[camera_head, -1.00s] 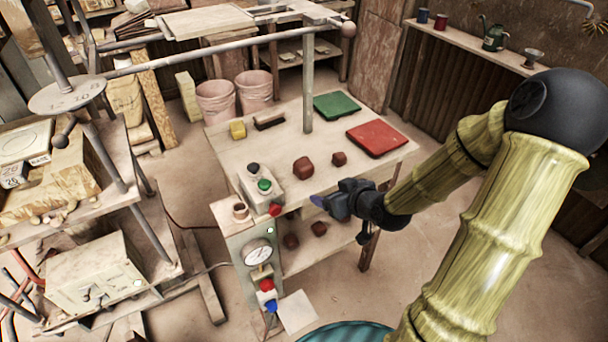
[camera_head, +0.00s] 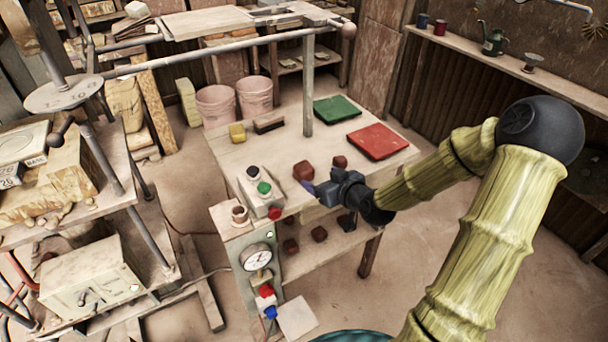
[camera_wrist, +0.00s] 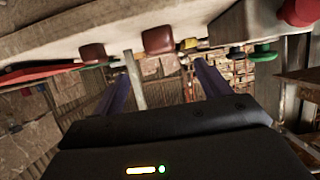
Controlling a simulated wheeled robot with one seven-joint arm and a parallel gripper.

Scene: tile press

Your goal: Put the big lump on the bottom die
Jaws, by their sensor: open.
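The big reddish-brown lump (camera_head: 303,170) sits on the work table, left of a smaller lump (camera_head: 340,162). In the wrist view the tabletop appears along the top, with the big lump (camera_wrist: 158,40) just beyond the gap between my fingers. My gripper (camera_head: 318,187) is open and empty at the table's front edge, close to the big lump; its two fingers show apart in the wrist view (camera_wrist: 163,85). I cannot tell for sure which part is the bottom die; a pale block with a round outline (camera_head: 22,138) stands at the left edge.
A button box (camera_head: 262,190) stands left of the big lump. A red tray (camera_head: 378,141), a green tray (camera_head: 337,108) and a yellow block (camera_head: 237,132) lie farther back. A post (camera_head: 309,85) rises behind the lumps. More lumps (camera_head: 319,234) lie on the shelf below.

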